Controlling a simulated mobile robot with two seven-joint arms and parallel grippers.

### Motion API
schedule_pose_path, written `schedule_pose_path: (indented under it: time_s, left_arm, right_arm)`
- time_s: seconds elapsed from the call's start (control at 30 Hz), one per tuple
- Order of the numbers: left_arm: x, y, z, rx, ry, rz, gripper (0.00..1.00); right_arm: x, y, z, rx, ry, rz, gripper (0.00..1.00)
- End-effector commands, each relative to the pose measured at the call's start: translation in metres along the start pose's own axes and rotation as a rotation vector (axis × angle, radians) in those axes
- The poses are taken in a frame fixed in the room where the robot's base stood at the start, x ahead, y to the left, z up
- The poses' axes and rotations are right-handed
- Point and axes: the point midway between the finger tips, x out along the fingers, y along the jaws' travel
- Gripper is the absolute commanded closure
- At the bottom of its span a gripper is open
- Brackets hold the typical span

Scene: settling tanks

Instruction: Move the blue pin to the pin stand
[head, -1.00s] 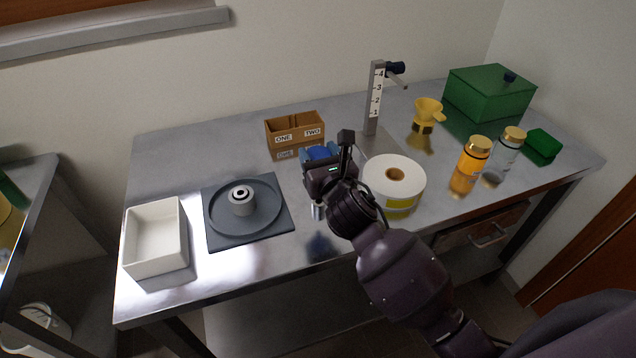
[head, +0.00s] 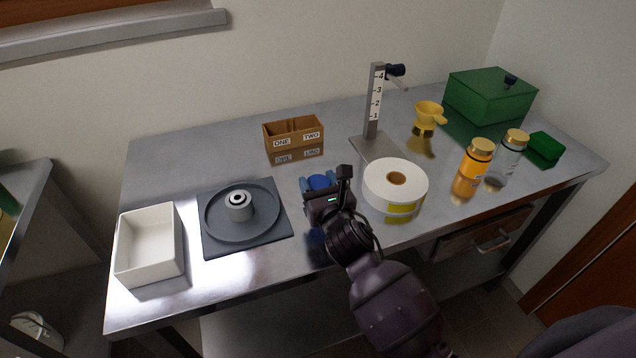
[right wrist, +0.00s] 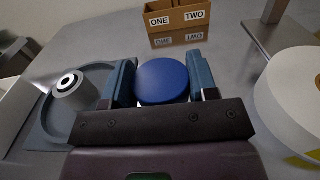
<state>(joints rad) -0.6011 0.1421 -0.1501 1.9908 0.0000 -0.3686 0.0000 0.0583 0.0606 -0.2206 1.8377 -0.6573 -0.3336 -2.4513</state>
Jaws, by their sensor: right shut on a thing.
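The blue pin (right wrist: 162,82) shows as a round blue top between the two fingers of my right gripper (right wrist: 162,80), which is shut on it. In the head view the blue top (head: 319,182) shows between the fingers of the right gripper (head: 320,185), over the middle front of the table; the pin's lower part is hidden. My left gripper is not in view.
A white open tray (head: 178,262) stands at the left front. A two-part box labelled ONE and TWO (head: 294,141) is behind the gripper. A white roll (head: 412,187) is close on the right, with a numbered post (head: 375,103) behind. Bottles stand farther right.

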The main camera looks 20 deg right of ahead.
Motion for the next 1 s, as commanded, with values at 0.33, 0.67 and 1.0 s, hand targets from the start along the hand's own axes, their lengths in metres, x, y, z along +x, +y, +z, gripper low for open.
schedule_pose_path:
  time_s: [0.33,0.67,1.0]
  left_arm:
    - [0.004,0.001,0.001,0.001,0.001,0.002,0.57]
    - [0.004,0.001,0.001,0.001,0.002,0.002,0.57]
    - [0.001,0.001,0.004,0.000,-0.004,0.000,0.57]
  right_arm:
    - [0.000,0.000,-0.010,-0.001,0.002,0.000,0.70]
    - [0.000,0.000,-0.012,0.000,0.001,0.000,0.28]
    - [0.000,0.000,-0.010,0.000,0.000,0.000,0.21]
